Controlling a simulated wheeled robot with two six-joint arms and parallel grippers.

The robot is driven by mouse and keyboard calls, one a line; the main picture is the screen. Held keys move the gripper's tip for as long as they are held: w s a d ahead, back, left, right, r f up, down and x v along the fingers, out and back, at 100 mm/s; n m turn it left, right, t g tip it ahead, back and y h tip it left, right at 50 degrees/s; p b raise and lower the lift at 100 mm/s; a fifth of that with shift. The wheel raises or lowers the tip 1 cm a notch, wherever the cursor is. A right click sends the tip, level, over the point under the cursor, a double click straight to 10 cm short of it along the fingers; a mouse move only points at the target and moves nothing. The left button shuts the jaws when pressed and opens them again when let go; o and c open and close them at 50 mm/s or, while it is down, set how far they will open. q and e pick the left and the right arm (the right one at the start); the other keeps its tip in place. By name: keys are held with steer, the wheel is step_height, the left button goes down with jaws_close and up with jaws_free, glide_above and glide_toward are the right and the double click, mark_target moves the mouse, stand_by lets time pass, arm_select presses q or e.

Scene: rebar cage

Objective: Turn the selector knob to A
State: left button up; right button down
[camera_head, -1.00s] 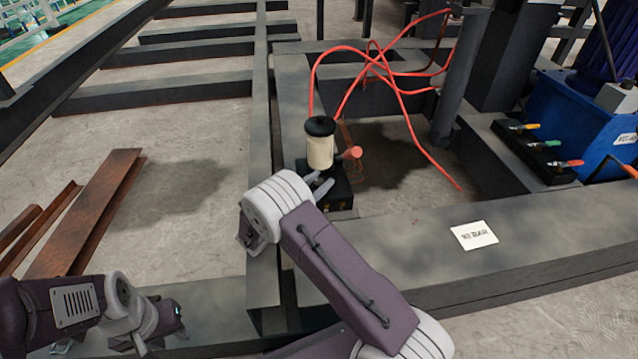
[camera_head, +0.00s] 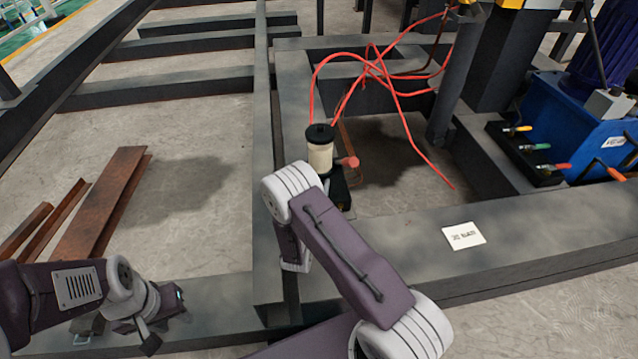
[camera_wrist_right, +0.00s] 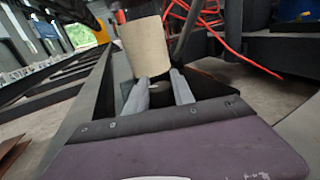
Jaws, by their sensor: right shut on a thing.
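The device (camera_head: 320,157) with a cream cylinder and black cap stands on a dark block on the frame beam. A red round-headed part (camera_head: 349,162) sticks out at its right side. In the right wrist view the cream cylinder (camera_wrist_right: 145,47) rises just beyond my right gripper (camera_wrist_right: 161,88). Its two grey fingers are closed around a small dark part low on the device, apparently the selector knob. That part is mostly hidden, and no A mark is readable. In the head view my right forearm hides this gripper. My left gripper (camera_head: 158,318) hangs at lower left, away from the device.
Red hoses (camera_head: 385,75) loop behind the device. A white label (camera_head: 463,236) lies on the front beam. A blue unit (camera_head: 575,120) with a row of coloured levers stands at right. Rusty steel profiles (camera_head: 95,205) lie on the floor at left.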

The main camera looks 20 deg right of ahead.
steer(key=c, duration=1.1)
jaws_free()
steer(key=p+v, duration=0.5)
steer(key=v, duration=0.3)
steer(key=shift+s+a+r, duration=0.1)
steer(key=shift+s+a, duration=0.15)
steer(key=shift+s, duration=0.2)
